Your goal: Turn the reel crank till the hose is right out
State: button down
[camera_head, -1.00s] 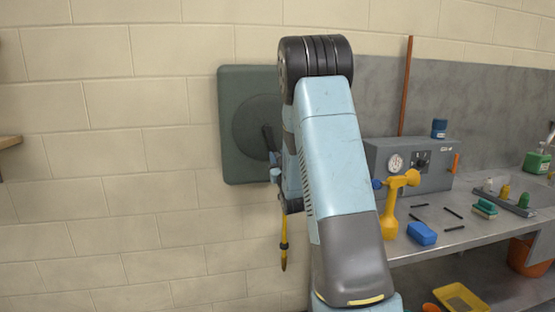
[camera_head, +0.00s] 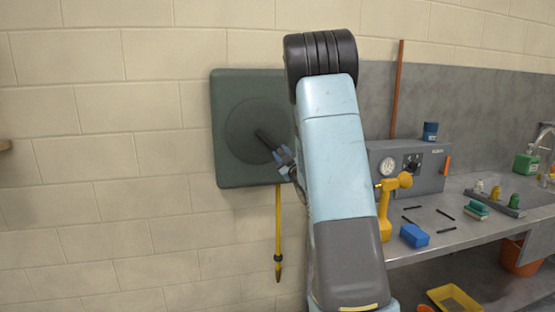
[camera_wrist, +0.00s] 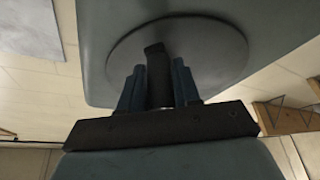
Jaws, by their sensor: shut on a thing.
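The reel (camera_head: 228,165) is a dark green box on the block wall, with a round disc (camera_head: 240,115) on its face. Its black crank (camera_head: 264,138) points from the disc's middle down to the right. My gripper (camera_head: 285,158) is shut on the crank's outer end, partly hidden by my arm. In the wrist view the two blue fingers of my gripper (camera_wrist: 159,88) stand either side of the black crank (camera_wrist: 157,65), in front of the disc (camera_wrist: 215,50). The yellow hose (camera_head: 278,225) hangs straight down below the reel, with a dark tip.
A grey bench (camera_head: 450,236) stands to the right with a grey gauge box (camera_head: 420,170), a yellow tool (camera_head: 386,200), a blue sponge (camera_head: 414,236) and several black sticks. A yellow tray (camera_head: 455,299) lies below.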

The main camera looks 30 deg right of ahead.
jog(key=shift+d+r+n, duration=0.3)
jog(key=shift+r+n, duration=0.05)
jog(key=shift+n, duration=0.35)
jog(key=c, duration=0.9)
grip_release()
jog(key=shift+s, duration=0.1)
jog(key=v, duration=1.3)
jog(key=shift+s+d+f, duration=0.1)
jog(key=shift+s+d, duration=0.05)
jog(key=shift+s, duration=0.15)
